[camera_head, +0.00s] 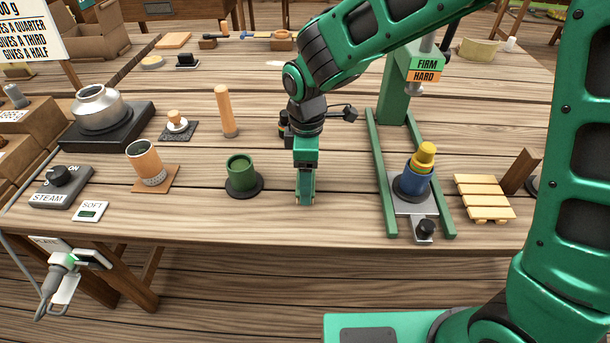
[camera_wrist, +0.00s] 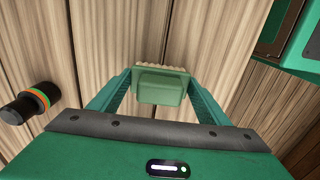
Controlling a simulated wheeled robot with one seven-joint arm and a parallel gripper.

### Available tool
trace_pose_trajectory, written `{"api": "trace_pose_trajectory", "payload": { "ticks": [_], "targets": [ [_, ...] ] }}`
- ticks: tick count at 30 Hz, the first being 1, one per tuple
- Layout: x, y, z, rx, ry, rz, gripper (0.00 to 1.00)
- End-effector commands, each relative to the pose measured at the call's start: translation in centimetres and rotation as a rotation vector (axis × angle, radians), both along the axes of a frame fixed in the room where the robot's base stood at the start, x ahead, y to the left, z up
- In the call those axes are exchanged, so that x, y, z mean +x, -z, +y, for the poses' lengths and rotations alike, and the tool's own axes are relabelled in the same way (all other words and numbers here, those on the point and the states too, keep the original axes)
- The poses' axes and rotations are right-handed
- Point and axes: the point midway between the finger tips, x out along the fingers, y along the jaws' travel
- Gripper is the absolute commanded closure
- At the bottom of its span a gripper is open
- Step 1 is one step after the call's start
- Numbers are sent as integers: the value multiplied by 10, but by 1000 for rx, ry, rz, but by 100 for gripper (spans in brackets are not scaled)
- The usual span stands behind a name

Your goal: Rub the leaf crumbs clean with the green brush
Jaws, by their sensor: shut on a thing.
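My gripper (camera_head: 305,198) points straight down at the front of the table, between a green cup and a press. In the wrist view its jaws (camera_wrist: 160,90) are shut on the green brush (camera_wrist: 161,86), a green block with a pale bristle edge. In the head view the jaws mostly hide the brush. The brush is at or just above the wooden boards; I cannot tell whether it touches. I cannot make out any leaf crumbs in either view.
The green cup (camera_head: 242,171) on a dark disc is left of my gripper. The press (camera_head: 391,95) holds a blue-and-yellow stack (camera_head: 417,176) on the right. A wooden peg (camera_head: 226,110) stands behind left. A slatted rack (camera_head: 483,197) lies far right. Bare boards show along the front edge.

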Motion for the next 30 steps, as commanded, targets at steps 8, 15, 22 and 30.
{"api": "trace_pose_trajectory", "payload": {
  "ticks": [8,15,22,30],
  "targets": [
    [-1,2,3,-6,2,6,48],
    [-1,0,14,-4,1,4,48],
    [0,-1,15,-3,1,3,48],
    [0,-1,12,-3,2,2,48]
  ]
}}
